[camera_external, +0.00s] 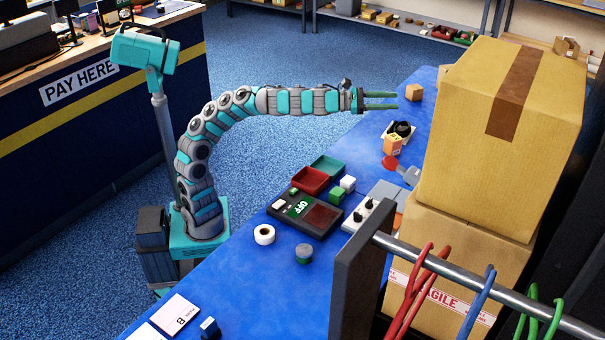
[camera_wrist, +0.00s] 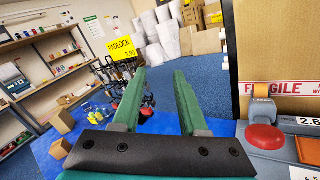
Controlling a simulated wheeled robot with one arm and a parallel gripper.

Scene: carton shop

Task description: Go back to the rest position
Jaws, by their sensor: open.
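My gripper (camera_external: 381,101) is held out level above the blue table, at the end of my curved arm. Its two green fingers are apart with nothing between them. In the wrist view the gripper (camera_wrist: 160,95) shows both fingers parallel and open, pointing toward the far side of the shop. My gripper touches nothing that I can see.
Large cartons (camera_external: 500,130) stand at right. A yellow price sign (camera_wrist: 122,48) shows beyond the fingers. The air around my arm looks clear.

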